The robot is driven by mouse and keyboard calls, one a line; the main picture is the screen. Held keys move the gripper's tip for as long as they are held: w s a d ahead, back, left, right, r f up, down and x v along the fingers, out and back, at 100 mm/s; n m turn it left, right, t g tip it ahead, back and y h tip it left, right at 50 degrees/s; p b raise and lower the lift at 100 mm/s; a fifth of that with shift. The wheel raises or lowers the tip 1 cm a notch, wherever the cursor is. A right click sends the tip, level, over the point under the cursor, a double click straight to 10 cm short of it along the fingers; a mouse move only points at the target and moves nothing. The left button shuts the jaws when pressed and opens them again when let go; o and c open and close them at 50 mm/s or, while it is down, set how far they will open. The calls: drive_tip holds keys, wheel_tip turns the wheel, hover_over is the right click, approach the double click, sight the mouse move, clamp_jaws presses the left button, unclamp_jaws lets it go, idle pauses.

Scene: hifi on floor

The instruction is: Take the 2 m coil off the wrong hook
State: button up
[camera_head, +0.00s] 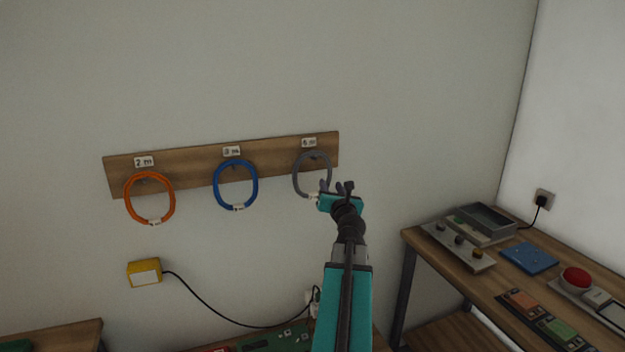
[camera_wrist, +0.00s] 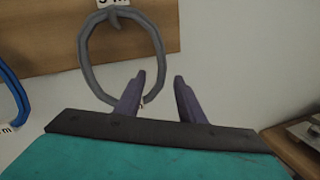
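A grey coil (camera_head: 297,176) hangs on the right hook of a wooden board, under a label whose number is hard to read; it fills the upper left of the wrist view (camera_wrist: 83,58). A blue coil (camera_head: 218,192) hangs on the middle hook, under "3 m". An orange coil (camera_head: 128,199) hangs on the left hook, under "2 m". Each coil has a small white tag, too small to read. My gripper (camera_head: 337,187) is open at the grey coil's lower right. In the wrist view its fingers (camera_wrist: 160,79) are apart, the left one overlapping the coil's lower right edge; contact cannot be told.
The hook board (camera_head: 195,165) is on a plain wall. A yellow box (camera_head: 145,272) with a black cable is below it. A workbench (camera_head: 455,278) at right holds trays, a blue mat and a red button. A green circuit board (camera_head: 270,342) lies below my arm.

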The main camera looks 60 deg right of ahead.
sight(329, 181)
drive_tip(key=shift+p+x, duration=0.45)
drive_tip(key=shift+x, duration=2.15)
drive_tip(key=shift+s, duration=0.1)
clamp_jaws()
